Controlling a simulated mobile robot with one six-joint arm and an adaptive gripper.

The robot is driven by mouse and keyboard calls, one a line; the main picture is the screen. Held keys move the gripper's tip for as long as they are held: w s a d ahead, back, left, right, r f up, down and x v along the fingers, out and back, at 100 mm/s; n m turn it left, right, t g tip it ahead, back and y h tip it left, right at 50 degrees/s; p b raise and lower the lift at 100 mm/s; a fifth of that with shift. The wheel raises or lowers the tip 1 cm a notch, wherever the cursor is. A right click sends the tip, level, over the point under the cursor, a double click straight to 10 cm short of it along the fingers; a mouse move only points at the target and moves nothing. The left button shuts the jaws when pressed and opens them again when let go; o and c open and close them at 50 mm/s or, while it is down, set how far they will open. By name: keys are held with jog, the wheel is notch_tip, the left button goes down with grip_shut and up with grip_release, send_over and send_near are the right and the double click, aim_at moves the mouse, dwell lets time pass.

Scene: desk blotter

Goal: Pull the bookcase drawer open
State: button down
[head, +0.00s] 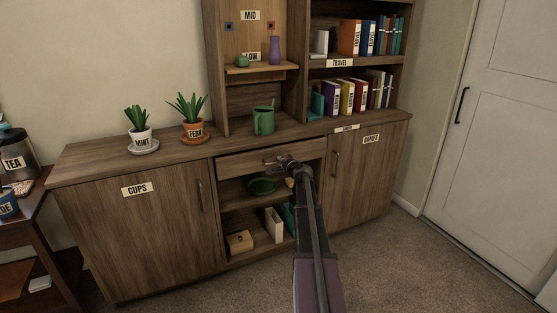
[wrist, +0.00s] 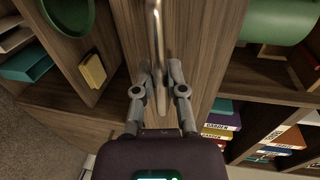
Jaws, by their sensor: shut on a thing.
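The bookcase drawer (head: 238,162) is a wooden panel under the counter, between two cabinet doors. It looks closed or nearly closed in the head view. Its metal bar handle (wrist: 157,35) runs between my fingertips in the wrist view, with the drawer front (wrist: 200,45) behind it. My gripper (head: 284,161) is at the middle of the drawer front and hides part of the handle in the head view. Its fingers also show in the wrist view (wrist: 159,75), one on each side of the handle, shut on it.
A green watering can (head: 264,121) and two potted plants (head: 140,127) stand on the counter. Below the drawer are open shelves with a green bowl (head: 262,186) and a small wooden box (head: 240,241). Carpet (head: 400,270) in front is clear.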

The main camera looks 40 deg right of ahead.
jog(key=f+v, duration=0.3)
jog(key=v, duration=1.2)
jog(key=shift+s+a, duration=0.15)
jog(key=shift+s, duration=0.1)
jog(key=c, duration=0.7)
grip_release()
jog(key=shift+s, duration=0.1)
